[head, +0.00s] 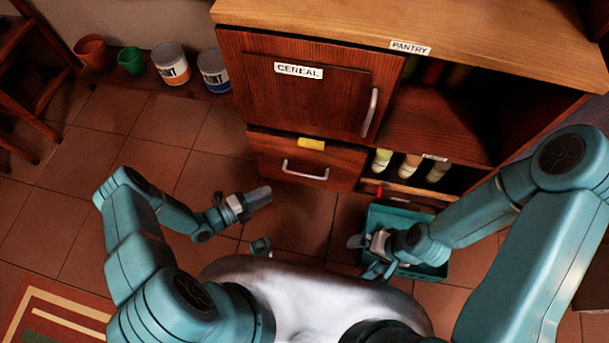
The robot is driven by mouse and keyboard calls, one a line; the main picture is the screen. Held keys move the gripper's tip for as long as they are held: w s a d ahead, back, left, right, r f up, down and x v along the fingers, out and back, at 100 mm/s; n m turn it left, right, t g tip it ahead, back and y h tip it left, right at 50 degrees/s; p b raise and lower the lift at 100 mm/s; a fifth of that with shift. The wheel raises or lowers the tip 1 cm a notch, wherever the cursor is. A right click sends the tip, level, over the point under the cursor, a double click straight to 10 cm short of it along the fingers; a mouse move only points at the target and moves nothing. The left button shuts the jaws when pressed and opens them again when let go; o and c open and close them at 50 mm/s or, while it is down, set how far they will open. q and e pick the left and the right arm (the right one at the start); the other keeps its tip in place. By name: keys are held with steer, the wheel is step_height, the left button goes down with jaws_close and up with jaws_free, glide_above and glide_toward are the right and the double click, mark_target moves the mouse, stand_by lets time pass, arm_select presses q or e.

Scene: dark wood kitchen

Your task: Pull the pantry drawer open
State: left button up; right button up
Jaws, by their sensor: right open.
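The pantry cabinet (480,40) stands at the top right, with a "PANTRY" label on its top edge. Its lower-left drawer (268,161) has a wooden front, a yellow label (311,143) and a pale bar handle (305,171). The drawer looks shut, flush with the cabinet front. My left gripper (259,197) is in front of the drawer, below and left of the handle, apart from it; its finger gap is not clear. My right gripper (362,256) is open and empty, low beside a teal crate, away from the handle.
A "CEREAL" door (315,95) with a vertical handle (370,112) is above the drawer. Bottles (410,166) stand in the open shelf at right. The teal crate (428,271) is on the floor below. Paint cans (171,64) and pots line the wall.

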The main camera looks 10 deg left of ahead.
arm_select(q)
steer(key=b+x, duration=0.2)
steer(key=x, duration=1.3)
steer(key=shift+w+d+b, duration=0.25)
steer(key=shift+d+b, duration=0.05)
steer(key=shift+b, duration=0.1)
jaws_close()
